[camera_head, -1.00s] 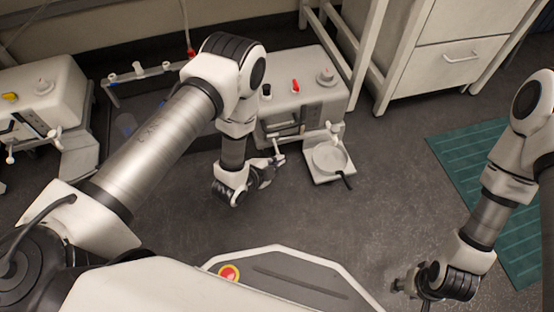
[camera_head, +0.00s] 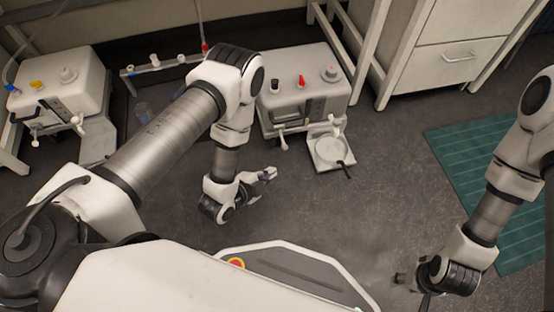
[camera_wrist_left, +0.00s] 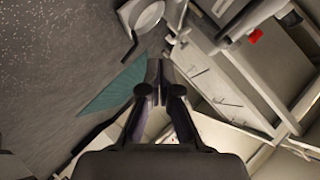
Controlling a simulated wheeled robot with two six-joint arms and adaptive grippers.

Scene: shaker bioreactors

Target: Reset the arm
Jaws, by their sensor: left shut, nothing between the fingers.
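My left arm (camera_head: 165,125) comes in from the left and bends down at the elbow. My left gripper (camera_head: 270,174) is shut and empty, in the air in front of the middle bioreactor. In the left wrist view its fingers (camera_wrist_left: 159,75) are together with nothing between them. My right gripper (camera_head: 400,279) is at the lower right over the floor; it is small and blurred, and I cannot tell whether it is open or shut.
The middle bioreactor (camera_head: 325,80) has a round pan (camera_head: 331,150) at its front. Another bioreactor (camera_head: 60,85) stands at the left. A white drawer cabinet (camera_head: 450,50) is at the back right, and a green mat (camera_head: 455,150) lies on the floor. The grey floor (camera_head: 370,210) between is clear.

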